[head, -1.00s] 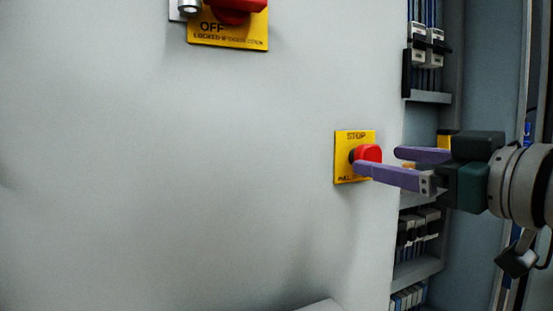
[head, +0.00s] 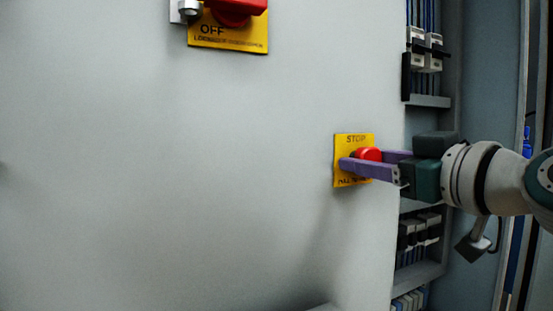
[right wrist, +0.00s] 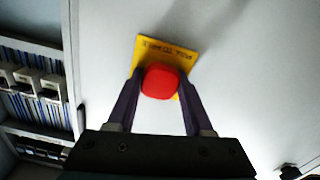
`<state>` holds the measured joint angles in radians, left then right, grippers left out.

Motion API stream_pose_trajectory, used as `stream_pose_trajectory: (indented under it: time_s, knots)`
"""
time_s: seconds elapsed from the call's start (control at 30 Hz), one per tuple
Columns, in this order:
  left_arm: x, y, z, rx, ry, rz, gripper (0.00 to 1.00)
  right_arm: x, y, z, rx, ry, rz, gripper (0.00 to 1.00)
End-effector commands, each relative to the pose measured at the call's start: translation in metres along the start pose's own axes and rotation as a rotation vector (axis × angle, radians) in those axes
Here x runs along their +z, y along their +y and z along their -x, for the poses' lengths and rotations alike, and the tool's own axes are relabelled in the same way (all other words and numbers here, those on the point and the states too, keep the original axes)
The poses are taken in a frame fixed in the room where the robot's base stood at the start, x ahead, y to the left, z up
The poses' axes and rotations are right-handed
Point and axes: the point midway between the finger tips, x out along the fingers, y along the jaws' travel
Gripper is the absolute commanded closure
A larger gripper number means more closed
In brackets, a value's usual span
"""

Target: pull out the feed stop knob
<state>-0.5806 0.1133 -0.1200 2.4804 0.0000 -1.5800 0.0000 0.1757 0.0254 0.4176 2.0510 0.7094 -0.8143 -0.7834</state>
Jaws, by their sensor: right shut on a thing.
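The feed stop knob (head: 369,154) is a red mushroom button on a yellow plate (head: 353,140) marked STOP, on the grey panel. My right gripper (head: 362,160) comes in from the right, its purple fingers on either side of the knob, shut on it. The near finger hides the knob's lower part in the head view. In the right wrist view, the red knob (right wrist: 160,82) sits between the two fingertips, and the yellow plate (right wrist: 152,47) shows behind it. My left gripper is not in view.
An open cabinet with rails of electrical modules (head: 420,232) lies right of the panel. The panel's middle is bare.

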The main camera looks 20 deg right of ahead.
Motion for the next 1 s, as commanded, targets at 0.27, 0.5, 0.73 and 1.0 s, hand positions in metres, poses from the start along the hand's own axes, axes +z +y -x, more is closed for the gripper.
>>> stream_pose_trajectory:
  time_s: [0.27, 0.5, 0.73, 1.0]
  knots:
    - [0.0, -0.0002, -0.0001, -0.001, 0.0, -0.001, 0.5, 0.0, 0.0, 0.0001, 0.0, 0.0, 0.0, 0.88]
    - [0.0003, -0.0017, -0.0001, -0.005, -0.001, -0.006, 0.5, 0.0, 0.0, 0.0001, 0.0, 0.0, 0.0, 1.0]
    - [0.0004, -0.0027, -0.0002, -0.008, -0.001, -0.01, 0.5, 0.0, 0.0001, 0.0001, 0.0, 0.0, 0.0, 1.0]
    - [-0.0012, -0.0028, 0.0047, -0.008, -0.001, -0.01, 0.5, -0.0007, 0.001, 0.007, 0.001, -0.003, 0.005, 1.0]
